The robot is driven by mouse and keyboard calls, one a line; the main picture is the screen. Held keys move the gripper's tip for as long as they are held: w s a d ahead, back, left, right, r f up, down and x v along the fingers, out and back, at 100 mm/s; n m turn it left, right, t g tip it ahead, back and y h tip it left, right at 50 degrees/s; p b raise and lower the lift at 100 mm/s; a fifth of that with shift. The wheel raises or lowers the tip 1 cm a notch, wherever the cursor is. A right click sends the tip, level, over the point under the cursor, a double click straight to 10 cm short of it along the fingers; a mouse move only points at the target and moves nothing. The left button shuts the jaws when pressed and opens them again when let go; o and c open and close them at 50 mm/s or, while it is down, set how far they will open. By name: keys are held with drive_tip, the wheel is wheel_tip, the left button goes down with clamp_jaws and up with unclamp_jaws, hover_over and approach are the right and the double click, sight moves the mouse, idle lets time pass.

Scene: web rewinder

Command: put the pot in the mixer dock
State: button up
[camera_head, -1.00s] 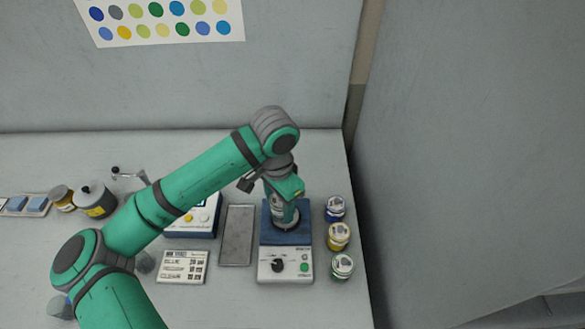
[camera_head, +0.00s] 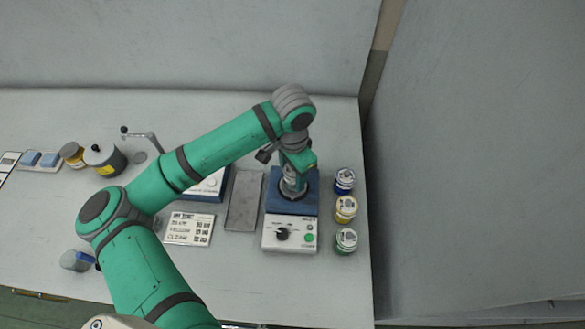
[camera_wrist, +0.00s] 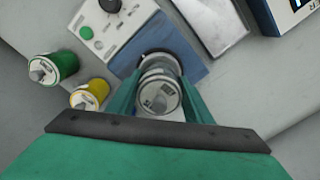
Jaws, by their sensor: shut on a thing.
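The mixer (camera_head: 291,232) is a blue and white unit with a black knob and a green button, on the right part of the table. Its dock is a dark round recess in the blue top (camera_wrist: 205,72). The pot (camera_wrist: 159,94) is a clear and grey cylinder with a labelled lid. My gripper (camera_wrist: 156,100) is shut on the pot, one green finger on each side. The pot is at the dark ring of the dock; the wrist view does not show whether it is fully seated. In the head view my gripper (camera_head: 294,182) is over the blue top and partly hides the pot.
Blue-, yellow- and green-banded jars (camera_head: 344,181) (camera_head: 346,209) (camera_head: 346,241) stand in a column right of the mixer. A grey tray (camera_head: 244,200) lies left of it. A label card (camera_head: 189,228) and a blue-white device (camera_head: 207,190) are further left.

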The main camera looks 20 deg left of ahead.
drive_tip(key=shift+f, duration=0.35)
drive_tip(key=shift+f, duration=0.2)
idle(0.4)
drive_tip(key=o, duration=1.9)
drive_tip(key=shift+r, duration=0.1)
drive_tip(key=shift+r, duration=5.4)
